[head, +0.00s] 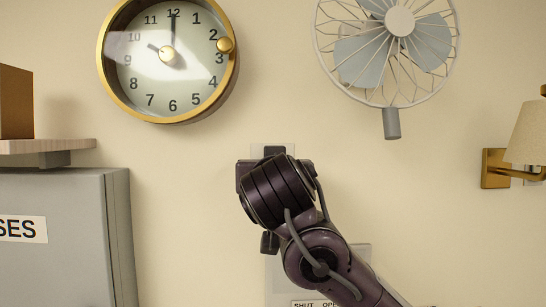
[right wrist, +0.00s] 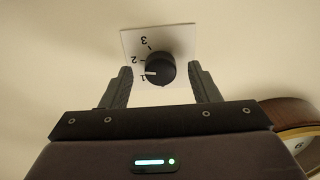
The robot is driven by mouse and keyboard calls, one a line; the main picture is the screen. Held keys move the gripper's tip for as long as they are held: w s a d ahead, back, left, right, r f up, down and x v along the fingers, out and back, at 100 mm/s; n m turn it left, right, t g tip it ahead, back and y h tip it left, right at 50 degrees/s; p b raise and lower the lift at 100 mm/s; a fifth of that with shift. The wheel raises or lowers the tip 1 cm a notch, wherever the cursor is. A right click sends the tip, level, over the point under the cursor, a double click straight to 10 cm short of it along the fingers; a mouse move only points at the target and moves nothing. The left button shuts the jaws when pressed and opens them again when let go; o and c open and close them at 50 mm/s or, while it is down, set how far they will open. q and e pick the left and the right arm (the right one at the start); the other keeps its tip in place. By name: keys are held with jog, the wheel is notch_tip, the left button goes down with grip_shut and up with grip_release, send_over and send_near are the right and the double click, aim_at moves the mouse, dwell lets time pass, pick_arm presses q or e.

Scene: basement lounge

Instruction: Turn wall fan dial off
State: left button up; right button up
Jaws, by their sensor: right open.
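The fan dial (right wrist: 163,69) is a round black knob on a white plate (right wrist: 184,42) fixed to the wall, seen in the right wrist view. The plate carries the numbers 1, 2 and 3, upside down in this view. The knob's white mark points toward the 1. My right gripper (right wrist: 160,74) is open, with one finger to each side of the knob and visible gaps between. In the head view my right gripper (head: 274,160) is in front of the wall and hides the dial. The wall fan (head: 399,22) hangs up and to the right. My left gripper is out of view.
A gold-rimmed clock (head: 168,98) hangs at upper left. A grey cabinet (head: 60,255) and a wooden shelf (head: 45,146) are at left. A wall lamp (head: 528,135) is at right. A plate marked SHUT and OPEN (head: 310,303) is below my right wrist.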

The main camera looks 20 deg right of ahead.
jog(key=shift+x, duration=0.85)
jog(key=c, duration=1)
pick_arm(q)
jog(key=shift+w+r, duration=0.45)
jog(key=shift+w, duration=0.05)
